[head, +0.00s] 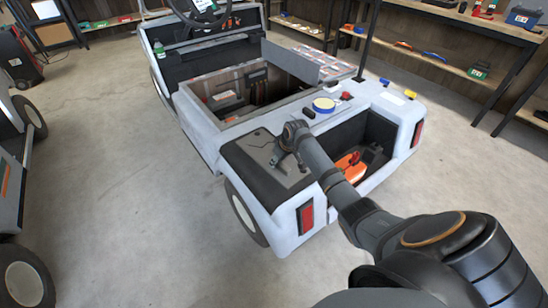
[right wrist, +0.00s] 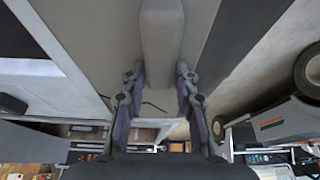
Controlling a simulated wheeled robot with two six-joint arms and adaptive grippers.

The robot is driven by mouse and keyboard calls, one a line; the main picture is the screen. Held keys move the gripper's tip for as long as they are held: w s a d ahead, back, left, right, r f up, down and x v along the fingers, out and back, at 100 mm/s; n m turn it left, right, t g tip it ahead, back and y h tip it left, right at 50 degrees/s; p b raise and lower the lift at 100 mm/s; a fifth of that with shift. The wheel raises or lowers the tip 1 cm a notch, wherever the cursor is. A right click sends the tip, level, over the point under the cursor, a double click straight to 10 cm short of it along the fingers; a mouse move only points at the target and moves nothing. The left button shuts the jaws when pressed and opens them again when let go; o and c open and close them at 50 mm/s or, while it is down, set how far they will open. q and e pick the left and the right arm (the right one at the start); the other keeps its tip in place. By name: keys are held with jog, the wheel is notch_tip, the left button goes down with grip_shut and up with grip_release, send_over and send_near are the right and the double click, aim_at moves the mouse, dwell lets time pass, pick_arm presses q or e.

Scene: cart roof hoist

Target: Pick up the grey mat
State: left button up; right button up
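A flat grey surface, which looks like the grey mat (head: 292,181), lies on the rear left corner of the white cart (head: 232,128), beside a black panel. My right gripper (head: 288,164) is over it, fingers pointing down. In the right wrist view the two fingers of my right gripper (right wrist: 161,100) stand apart, with grey surface on both sides of them. A light grey rounded bar shows between them; I cannot tell what it is. Nothing is visibly gripped. Whether the fingertips touch the mat cannot be told. My left gripper is not in view.
An orange object (head: 348,162) lies in the open rear bay. Shelves (head: 440,60) line the right and back.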

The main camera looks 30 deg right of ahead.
grip_shut()
jog(key=shift+r, duration=0.1)
